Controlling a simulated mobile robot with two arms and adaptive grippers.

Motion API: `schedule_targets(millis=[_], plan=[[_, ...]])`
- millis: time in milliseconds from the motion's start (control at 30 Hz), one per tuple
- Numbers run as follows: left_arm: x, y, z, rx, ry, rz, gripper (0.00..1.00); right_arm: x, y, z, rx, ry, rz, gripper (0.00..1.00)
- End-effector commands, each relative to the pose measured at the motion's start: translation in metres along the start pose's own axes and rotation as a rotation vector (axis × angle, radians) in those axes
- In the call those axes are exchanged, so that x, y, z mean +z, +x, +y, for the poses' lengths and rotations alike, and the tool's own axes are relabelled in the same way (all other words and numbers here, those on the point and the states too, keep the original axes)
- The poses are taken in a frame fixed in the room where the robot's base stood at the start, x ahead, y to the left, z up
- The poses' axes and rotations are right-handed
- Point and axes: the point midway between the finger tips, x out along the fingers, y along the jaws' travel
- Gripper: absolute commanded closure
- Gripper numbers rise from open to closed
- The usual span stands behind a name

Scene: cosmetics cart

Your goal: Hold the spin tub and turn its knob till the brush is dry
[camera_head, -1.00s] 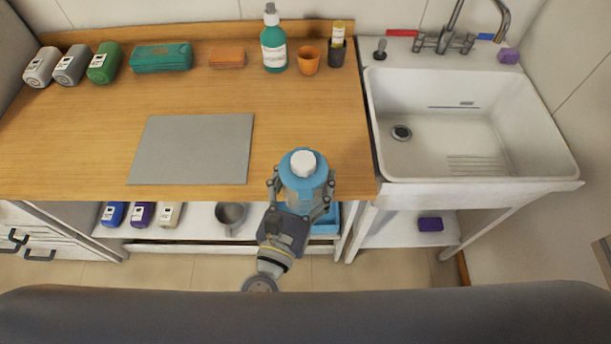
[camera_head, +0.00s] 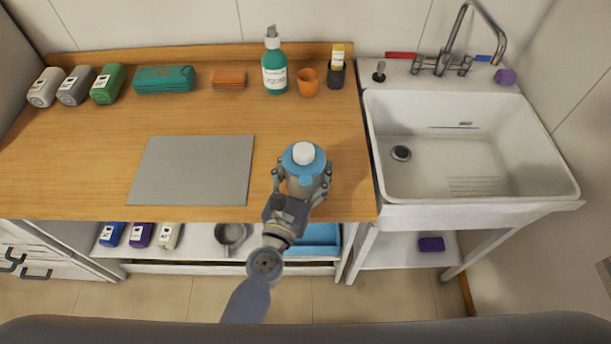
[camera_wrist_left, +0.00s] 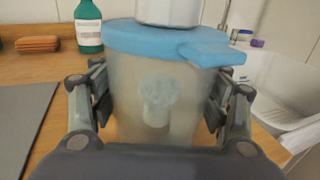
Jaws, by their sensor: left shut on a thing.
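The spin tub (camera_head: 307,184) has a cloudy, see-through body, a blue lid and a white knob (camera_head: 303,152) on top. It is upright at the front right part of the wooden counter. My left gripper (camera_head: 303,182) is shut around the tub's body, one finger on each side. In the left wrist view the tub (camera_wrist_left: 158,105) fills the middle, between the fingers. A pale, blurred shape shows inside it; I cannot tell whether it is the brush. Nothing is on the knob. My right gripper is not in view.
A grey mat (camera_head: 193,170) lies left of the tub. A green pump bottle (camera_head: 275,72), an orange cup (camera_head: 308,82) and a dark holder (camera_head: 336,76) stand at the back. A white sink (camera_head: 455,160) is on the right. The counter behind the tub is clear.

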Motion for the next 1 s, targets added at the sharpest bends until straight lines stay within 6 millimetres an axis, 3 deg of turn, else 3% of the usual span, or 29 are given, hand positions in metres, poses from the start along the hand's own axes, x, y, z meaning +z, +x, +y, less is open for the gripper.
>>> schedule_targets(millis=[500,1000], plan=[[-0.012,0.046,0.016,0.001,0.000,-0.004,0.64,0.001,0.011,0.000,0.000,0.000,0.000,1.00],[-0.015,0.059,0.020,0.001,0.000,-0.003,0.64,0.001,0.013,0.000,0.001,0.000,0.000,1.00]])
